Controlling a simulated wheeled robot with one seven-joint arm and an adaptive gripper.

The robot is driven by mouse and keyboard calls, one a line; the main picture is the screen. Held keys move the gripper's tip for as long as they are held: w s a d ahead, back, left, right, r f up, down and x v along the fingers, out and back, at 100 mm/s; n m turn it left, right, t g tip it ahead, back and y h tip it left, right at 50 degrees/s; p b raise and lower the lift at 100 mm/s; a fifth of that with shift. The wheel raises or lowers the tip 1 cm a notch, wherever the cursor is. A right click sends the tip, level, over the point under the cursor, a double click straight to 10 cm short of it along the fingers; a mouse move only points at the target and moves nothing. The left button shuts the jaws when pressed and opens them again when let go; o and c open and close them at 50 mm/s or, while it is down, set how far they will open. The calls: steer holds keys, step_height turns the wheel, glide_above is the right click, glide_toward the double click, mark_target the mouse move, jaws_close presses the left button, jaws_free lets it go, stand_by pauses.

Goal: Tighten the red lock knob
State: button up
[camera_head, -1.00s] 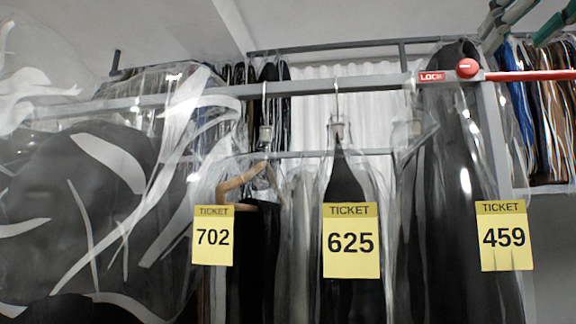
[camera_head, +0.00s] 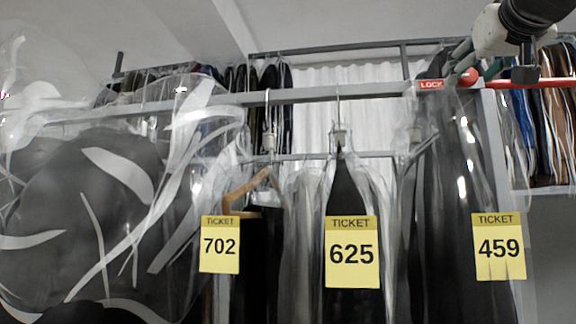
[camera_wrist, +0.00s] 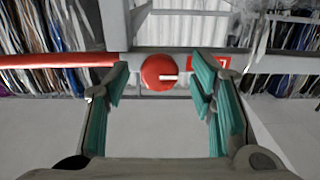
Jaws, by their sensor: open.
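The red lock knob (camera_head: 468,77) sits on the grey rail at the upper right, just right of the red LOCK label (camera_head: 431,85). It is partly covered by my gripper (camera_head: 460,62), which comes in from the upper right. In the wrist view the knob (camera_wrist: 160,72) is round with a short white mark pointing right. It lies between the two teal-padded fingers of my gripper (camera_wrist: 160,88), with a gap on each side. My gripper is open and empty. A red bar (camera_wrist: 60,60) runs to the left of the knob in the wrist view.
Garments in clear plastic hang from the rail (camera_head: 370,89), with yellow tickets 702 (camera_head: 220,245), 625 (camera_head: 351,253) and 459 (camera_head: 498,247). A large plastic-covered garment fills the left. More clothes (camera_head: 555,115) hang at the far right.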

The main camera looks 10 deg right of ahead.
steer(key=shift+w+d, duration=0.2)
steer(key=shift+w, duration=0.25)
steer(key=c, duration=1.1)
